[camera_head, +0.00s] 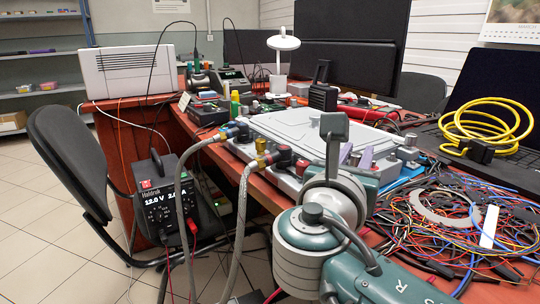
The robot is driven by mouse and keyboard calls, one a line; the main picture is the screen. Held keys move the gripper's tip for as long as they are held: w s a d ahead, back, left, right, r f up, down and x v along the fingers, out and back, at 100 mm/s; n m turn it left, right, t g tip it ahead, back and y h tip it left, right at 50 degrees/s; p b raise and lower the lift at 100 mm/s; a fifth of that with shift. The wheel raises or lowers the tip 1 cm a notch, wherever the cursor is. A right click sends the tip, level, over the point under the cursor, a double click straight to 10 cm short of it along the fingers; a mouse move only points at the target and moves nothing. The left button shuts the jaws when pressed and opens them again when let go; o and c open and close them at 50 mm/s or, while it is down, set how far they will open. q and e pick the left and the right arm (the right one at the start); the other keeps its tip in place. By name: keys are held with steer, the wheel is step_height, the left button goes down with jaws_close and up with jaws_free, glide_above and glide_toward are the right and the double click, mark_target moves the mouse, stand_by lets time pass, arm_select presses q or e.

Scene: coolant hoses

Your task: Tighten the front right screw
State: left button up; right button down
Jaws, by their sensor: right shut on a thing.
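A light grey metal case with a flat lid (305,130) lies on the red desk. My right arm stands in front of its near side and hides part of the near edge. My right gripper (356,157) shows two purplish fingers at the case's near right edge. It is shut on the front right screw, which is mostly hidden by the fingers and wrist. A silver knob (408,149) stands at the case's right corner, apart from the fingers. My left gripper is not in view.
Tangled wires (460,215) and a coiled yellow cable (488,125) lie to the right. A power supply (168,200) stands lower left, near a chair (75,165).

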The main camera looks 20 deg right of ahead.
steer(key=shift+m+g+h+b, duration=1.25)
steer(key=shift+m+g, duration=0.35)
steer(key=shift+g, duration=0.4)
steer(key=c, duration=0.7)
jaws_free()
steer(key=shift+d, duration=0.1)
